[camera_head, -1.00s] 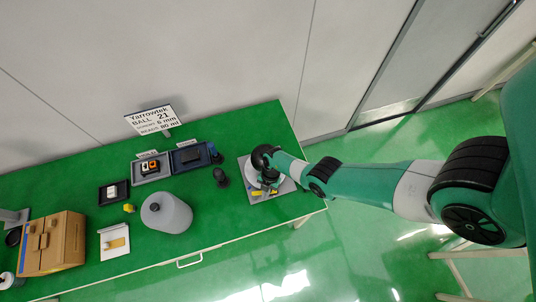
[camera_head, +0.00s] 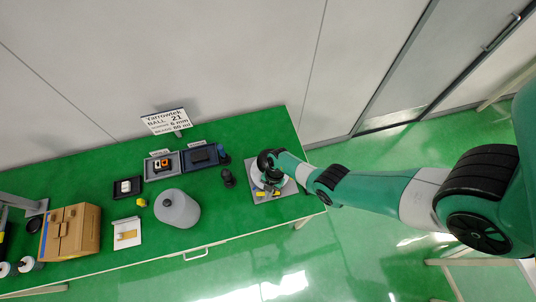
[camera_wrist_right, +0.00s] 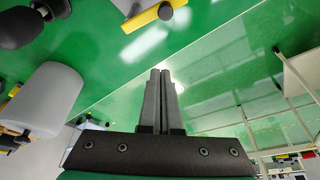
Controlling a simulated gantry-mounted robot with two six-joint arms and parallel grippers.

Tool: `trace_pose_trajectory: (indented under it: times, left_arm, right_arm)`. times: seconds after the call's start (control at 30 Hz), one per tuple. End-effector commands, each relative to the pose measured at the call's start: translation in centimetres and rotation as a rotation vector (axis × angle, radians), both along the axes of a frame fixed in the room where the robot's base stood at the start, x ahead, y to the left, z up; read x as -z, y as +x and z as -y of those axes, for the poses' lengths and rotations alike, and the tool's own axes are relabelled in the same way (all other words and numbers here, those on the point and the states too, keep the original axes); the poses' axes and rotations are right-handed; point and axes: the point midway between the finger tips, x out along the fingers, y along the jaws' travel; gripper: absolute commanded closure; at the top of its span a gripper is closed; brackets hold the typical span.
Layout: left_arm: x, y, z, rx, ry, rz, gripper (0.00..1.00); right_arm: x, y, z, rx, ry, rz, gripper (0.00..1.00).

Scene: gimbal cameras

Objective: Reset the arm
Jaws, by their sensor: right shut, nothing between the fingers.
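My green right arm (camera_head: 385,190) comes in from the right in the head view. Its dark wrist end is over the grey square plate (camera_head: 284,190) at the right end of the green table. The fingers are hard to make out there. In the right wrist view my right gripper (camera_wrist_right: 160,78) is shut with nothing between its fingers. It is clear of the things around it. My left arm and gripper are not in view.
Dark knobbed objects (camera_head: 228,178) stand left of the plate. Green floor lies in front.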

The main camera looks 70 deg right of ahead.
Motion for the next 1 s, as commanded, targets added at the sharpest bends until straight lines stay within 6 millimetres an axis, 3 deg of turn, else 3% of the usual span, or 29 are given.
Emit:
trace_pose_trajectory:
  times: [0.03,0.2,0.87,0.97,1.0]
  left_arm:
    - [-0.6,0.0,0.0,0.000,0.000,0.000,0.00]
    - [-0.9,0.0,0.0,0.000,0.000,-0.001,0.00]
    - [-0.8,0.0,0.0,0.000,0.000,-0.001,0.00]
    - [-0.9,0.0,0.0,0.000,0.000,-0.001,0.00]
    - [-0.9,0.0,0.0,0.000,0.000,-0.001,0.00]
  right_arm:
    - [-1.0,0.1,0.3,0.002,0.000,0.002,1.00]
    - [-2.0,0.1,0.7,0.001,0.000,0.000,1.00]
    - [-2.0,0.4,0.3,-0.015,-0.001,0.001,1.00]
    - [-3.4,3.2,-0.7,-0.079,-0.020,0.042,1.00]
    - [-4.5,5.2,-0.9,-0.105,-0.037,0.080,1.00]
